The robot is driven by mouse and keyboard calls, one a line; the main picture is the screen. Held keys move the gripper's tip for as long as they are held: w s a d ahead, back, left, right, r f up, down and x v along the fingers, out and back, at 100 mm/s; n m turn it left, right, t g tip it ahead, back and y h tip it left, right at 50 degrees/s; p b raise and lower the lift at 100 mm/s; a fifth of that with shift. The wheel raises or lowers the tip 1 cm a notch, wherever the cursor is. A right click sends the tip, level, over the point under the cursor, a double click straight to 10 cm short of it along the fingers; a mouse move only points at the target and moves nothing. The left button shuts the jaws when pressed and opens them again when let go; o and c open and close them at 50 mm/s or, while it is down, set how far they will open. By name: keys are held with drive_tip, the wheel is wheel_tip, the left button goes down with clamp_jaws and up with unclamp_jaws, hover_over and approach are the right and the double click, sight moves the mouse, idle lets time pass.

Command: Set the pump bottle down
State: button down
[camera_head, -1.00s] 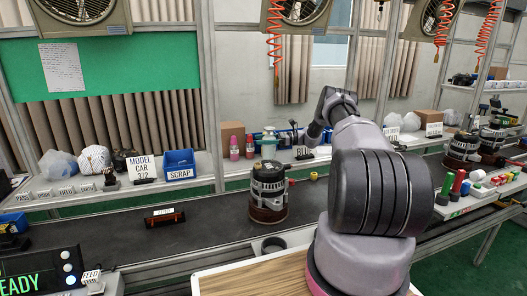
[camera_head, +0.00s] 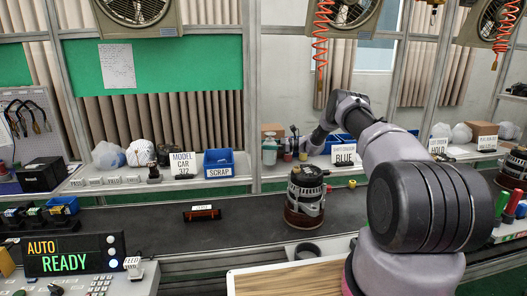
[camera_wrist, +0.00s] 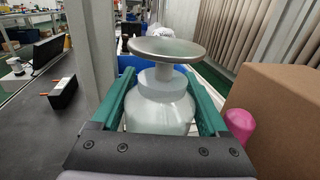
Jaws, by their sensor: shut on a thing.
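The pump bottle is translucent white with a round silver pump head (camera_wrist: 167,50) and stands upright in the wrist view. My gripper (camera_wrist: 160,80) has its teal fingers on both sides of the bottle body (camera_wrist: 160,108) and is shut on it.
A brown box (camera_wrist: 285,110) and a pink bottle (camera_wrist: 240,124) are close on the right in the wrist view. The SCRAP bin (camera_head: 218,162) is left of the bottle. An alternator (camera_head: 305,195) stands on the dark conveyor (camera_head: 150,225), with a small black-and-red part (camera_head: 202,213).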

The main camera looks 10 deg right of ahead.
drive_tip(key=shift+d+f, duration=0.2)
drive_tip(key=shift+f, duration=1.1)
drive_tip(key=shift+f, duration=0.15)
drive_tip(key=shift+c, duration=0.8)
unclamp_jaws()
